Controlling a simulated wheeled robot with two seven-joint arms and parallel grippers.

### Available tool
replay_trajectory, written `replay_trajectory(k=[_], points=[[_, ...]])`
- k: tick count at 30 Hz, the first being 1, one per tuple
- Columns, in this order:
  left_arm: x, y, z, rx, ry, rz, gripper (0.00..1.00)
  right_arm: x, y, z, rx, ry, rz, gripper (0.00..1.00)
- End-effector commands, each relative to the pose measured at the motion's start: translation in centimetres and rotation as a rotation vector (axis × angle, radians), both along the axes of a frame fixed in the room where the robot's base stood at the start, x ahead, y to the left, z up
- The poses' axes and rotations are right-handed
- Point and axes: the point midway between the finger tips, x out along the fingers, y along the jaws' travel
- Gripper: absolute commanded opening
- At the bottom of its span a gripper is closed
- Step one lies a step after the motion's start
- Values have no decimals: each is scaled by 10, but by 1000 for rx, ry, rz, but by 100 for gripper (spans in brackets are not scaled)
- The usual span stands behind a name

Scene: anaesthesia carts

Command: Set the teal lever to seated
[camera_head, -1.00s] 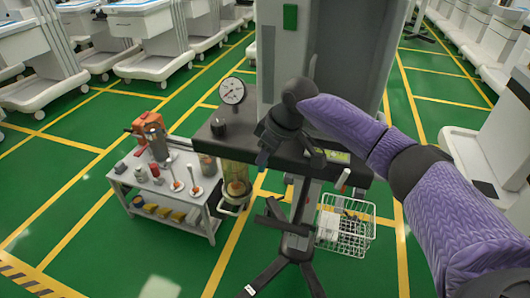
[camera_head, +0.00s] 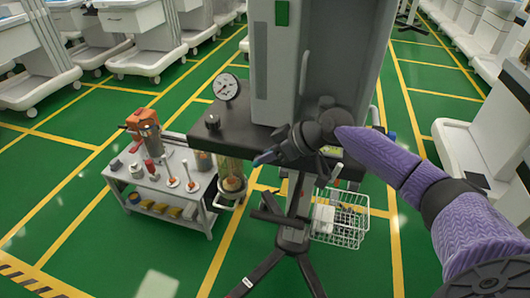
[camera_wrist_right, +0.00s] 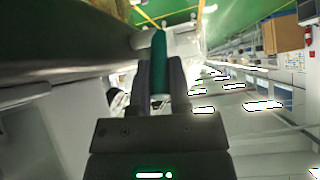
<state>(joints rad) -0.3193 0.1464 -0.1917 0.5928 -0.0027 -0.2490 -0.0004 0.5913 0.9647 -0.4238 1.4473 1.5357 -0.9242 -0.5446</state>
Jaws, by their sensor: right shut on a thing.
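The teal lever (camera_wrist_right: 159,50) stands between the two dark fingers of my right gripper (camera_wrist_right: 160,72) in the right wrist view. The fingers are shut on it, and its end reaches past the fingertips. In the head view, my right gripper (camera_head: 270,157) is at the front edge of the dark shelf (camera_head: 238,130) on the grey machine (camera_head: 275,60). A small bluish tip shows at its fingers there. The lever's mount is mostly hidden, and I cannot tell which position the lever is in. My left gripper is not in view.
A pressure gauge (camera_head: 226,88) and a dark knob (camera_head: 212,122) sit on the shelf's left. A clear canister (camera_head: 231,180) hangs below. A loaded grey cart (camera_head: 172,200) stands left. A wire basket (camera_head: 342,222) hangs lower right.

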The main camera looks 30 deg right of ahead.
Motion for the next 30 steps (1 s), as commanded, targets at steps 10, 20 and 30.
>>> replay_trajectory(k=[10,20,30], points=[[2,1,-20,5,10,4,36,-4,-4,-7,92,-105,-2,0],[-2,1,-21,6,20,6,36,-4,-5,-5,109,-125,-1,0],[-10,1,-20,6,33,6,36,-4,-4,-5,109,-124,-1,51]])
